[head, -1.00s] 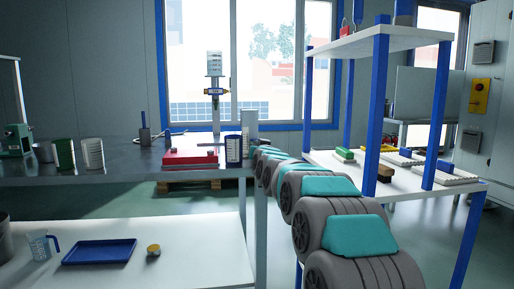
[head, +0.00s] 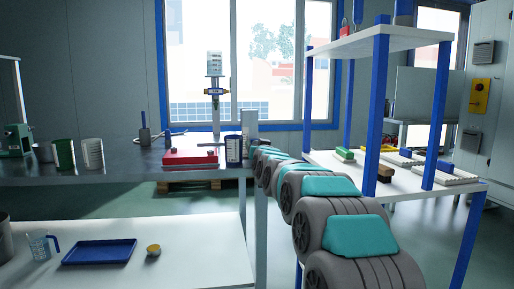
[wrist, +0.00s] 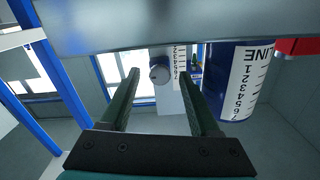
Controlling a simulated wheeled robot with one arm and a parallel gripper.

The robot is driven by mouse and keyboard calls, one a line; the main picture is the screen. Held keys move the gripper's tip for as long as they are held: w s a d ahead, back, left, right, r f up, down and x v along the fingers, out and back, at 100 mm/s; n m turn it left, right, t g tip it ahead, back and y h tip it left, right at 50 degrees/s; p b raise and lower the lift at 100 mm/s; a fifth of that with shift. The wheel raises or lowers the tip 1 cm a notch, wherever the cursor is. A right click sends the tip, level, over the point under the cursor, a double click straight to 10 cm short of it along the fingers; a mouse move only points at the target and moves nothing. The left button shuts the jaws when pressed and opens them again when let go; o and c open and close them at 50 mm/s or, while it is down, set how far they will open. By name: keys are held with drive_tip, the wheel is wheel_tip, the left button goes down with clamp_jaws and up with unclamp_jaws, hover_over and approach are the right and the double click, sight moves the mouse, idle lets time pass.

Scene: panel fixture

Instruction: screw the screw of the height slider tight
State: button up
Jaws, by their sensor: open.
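The height slider is a pale upright post (head: 249,122) with a printed scale, at the right end of the dark workbench in the head view. In the wrist view the post (wrist: 171,102) appears upside down. In the head view my arm hides the gripper and the knob.
A blue cup (head: 233,150) with a printed scale stands close beside the post; it also shows in the wrist view (wrist: 229,82). A red box (head: 190,157) and a stand (head: 215,100) are further left. A white shelf (head: 400,172) with blue posts is right of my arm.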

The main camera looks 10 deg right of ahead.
drive_tip(key=s, duration=0.7)
drive_tip(key=shift+s, duration=0.4)
